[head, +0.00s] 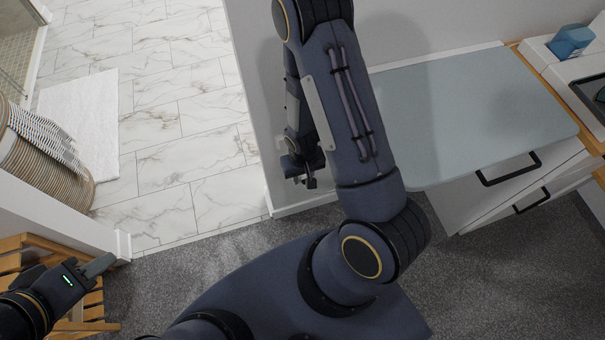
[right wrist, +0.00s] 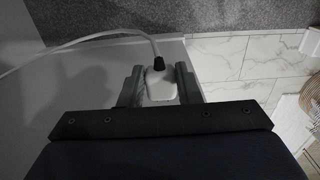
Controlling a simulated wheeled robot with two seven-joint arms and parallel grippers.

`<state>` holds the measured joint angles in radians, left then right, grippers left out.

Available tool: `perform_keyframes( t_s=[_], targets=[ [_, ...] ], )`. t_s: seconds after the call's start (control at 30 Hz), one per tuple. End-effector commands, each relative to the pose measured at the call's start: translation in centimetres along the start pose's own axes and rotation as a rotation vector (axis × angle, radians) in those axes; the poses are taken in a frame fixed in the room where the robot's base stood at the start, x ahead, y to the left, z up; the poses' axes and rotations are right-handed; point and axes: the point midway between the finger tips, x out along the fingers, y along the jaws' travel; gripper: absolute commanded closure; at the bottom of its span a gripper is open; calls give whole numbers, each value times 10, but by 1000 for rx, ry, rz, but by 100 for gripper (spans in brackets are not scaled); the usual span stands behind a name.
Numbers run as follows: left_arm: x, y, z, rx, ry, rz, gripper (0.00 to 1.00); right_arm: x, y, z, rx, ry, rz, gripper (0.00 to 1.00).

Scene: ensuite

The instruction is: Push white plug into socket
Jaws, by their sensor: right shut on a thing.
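The white plug (right wrist: 160,86) sits between the two grey fingers of my right gripper (right wrist: 160,72) in the right wrist view. The gripper is shut on it. A black collar and a white cable (right wrist: 105,36) lead from the plug and curve off to the left. In the head view my right gripper (head: 304,178) is beside the end of the wall, partly hidden behind my arm, and the plug cannot be made out there.
A grey-topped cabinet (head: 470,115) with black handles stands to the right of my right arm. A partition wall (head: 252,85) is close beside the right gripper. A woven basket (head: 45,160) and white mat (head: 78,135) lie left. Marble-tiled floor (head: 165,130) is open beyond.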

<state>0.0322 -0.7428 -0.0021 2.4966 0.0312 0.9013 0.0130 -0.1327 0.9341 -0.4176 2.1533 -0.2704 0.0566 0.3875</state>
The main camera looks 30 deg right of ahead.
Motion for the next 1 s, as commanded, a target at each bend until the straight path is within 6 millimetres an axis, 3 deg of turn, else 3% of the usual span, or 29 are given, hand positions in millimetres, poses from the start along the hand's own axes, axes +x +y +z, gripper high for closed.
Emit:
perform_keyframes(
  t_s=[0.17, 0.7, 1.0],
  targets=[
    [5, -2, 3, 0, 0, 0, 64, 2, 0, 0, 0, 1, 0, 96],
    [6, -3, 3, 0, 0, 0, 64, 1, 0, -48, 0, 2, 0, 96],
    [7, -3, 3, 0, 0, 0, 64, 0, 0, -58, 0, 0, 0, 96]
  ],
)
